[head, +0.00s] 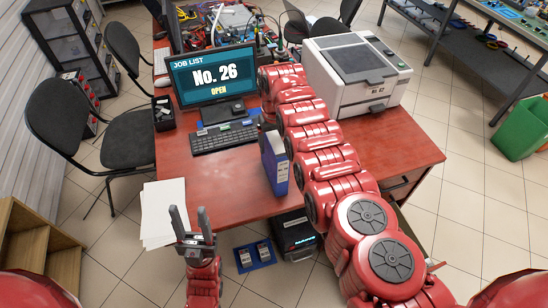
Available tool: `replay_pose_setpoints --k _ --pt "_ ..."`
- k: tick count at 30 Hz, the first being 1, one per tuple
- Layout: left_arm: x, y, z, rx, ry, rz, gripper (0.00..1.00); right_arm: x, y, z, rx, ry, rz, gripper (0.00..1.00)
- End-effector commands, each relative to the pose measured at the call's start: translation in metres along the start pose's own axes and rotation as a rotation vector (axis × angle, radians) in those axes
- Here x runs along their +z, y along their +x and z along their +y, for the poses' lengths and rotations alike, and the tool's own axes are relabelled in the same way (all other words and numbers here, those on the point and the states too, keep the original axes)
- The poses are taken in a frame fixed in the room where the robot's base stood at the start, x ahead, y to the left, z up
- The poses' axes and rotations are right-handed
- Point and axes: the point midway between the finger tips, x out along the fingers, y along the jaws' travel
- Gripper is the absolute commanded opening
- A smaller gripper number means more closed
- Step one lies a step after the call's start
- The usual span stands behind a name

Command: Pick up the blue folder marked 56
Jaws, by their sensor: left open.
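A blue folder (273,165) stands upright on the red desk near its front edge, with a pale label on its spine. The label is too small to read, so I cannot tell whether it says 56. My right arm passes close beside it and may cover part of it. My left gripper (189,215) is open and empty, its fingers pointing up, in front of the desk by the white papers. It is to the left of the folder and apart from it. My right gripper is not visible; only its red arm crosses the view.
A blue item (254,256) and a black box (297,236) are low in front. Chairs stand left.

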Motion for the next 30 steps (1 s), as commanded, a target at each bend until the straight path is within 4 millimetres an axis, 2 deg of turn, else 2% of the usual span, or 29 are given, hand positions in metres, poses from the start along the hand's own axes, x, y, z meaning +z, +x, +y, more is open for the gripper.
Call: replay_pose_setpoints --k 1,2,13,30 --pt "0.0 0.0 0.0 0.0 0.0 0.0 0.5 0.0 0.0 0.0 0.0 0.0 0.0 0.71" --pt "0.0 0.0 0.0 0.0 0.0 0.0 0.5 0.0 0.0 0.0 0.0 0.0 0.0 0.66" --pt "0.0 0.0 0.0 0.0 0.0 0.0 0.5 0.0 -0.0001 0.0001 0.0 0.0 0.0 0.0" --pt "0.0001 -0.0006 0.0 0.0 0.0 0.0 0.5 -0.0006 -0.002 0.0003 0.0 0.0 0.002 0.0"
